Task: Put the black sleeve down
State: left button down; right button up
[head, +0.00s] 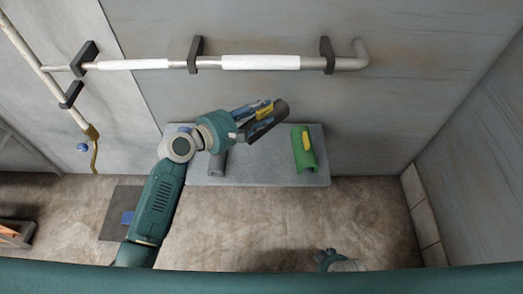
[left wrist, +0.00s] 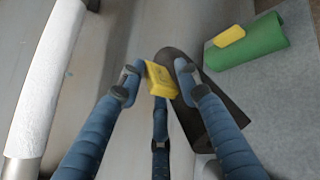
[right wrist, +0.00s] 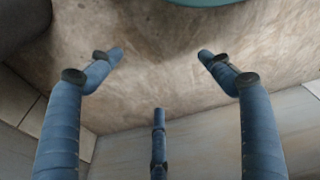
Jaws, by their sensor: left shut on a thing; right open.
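The black sleeve (head: 272,122) is a dark half-round shell with a yellow tab (head: 265,109). My left gripper (head: 253,116) is shut on it and holds it tilted in front of the wall, above the grey slab (head: 240,172). In the left wrist view the fingers stand either side of the yellow tab (left wrist: 162,80), with the black sleeve (left wrist: 205,118) reaching down to the right. A green sleeve (head: 303,155) with its own yellow tab lies on the slab's right part. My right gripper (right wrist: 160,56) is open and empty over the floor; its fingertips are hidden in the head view.
A grey sleeve-like piece (head: 217,163) lies on the slab's left part, partly behind my arm. A pipe (head: 150,64) with white-wrapped lengths and black brackets runs along the wall above. The slab's middle is clear. An orange-brown item stands at far left.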

pick_arm(q)
notch_tip(320, 180, down, 17)
jog(key=b, duration=0.7)
jog(key=shift+b, duration=0.35)
pick_arm(e)
jog(key=w+r+t, duration=0.1)
jog(key=w+r, duration=0.2)
jog(key=r, duration=1.5)
jog(key=shift+w+r+t, duration=0.15)
jog(key=shift+r+t, duration=0.05)
jog(key=shift+t, duration=0.2)
pick_arm(q)
jog(key=shift+f, duration=0.1)
pick_arm(e)
jog(key=shift+w+a, duration=0.2)
jog(key=shift+w, duration=0.05)
pick_arm(q)
jog(key=c, duration=1.2)
grip_release()
pick_arm(e)
jog(key=shift+w+r, duration=0.1)
jog(key=shift+w, duration=0.1)
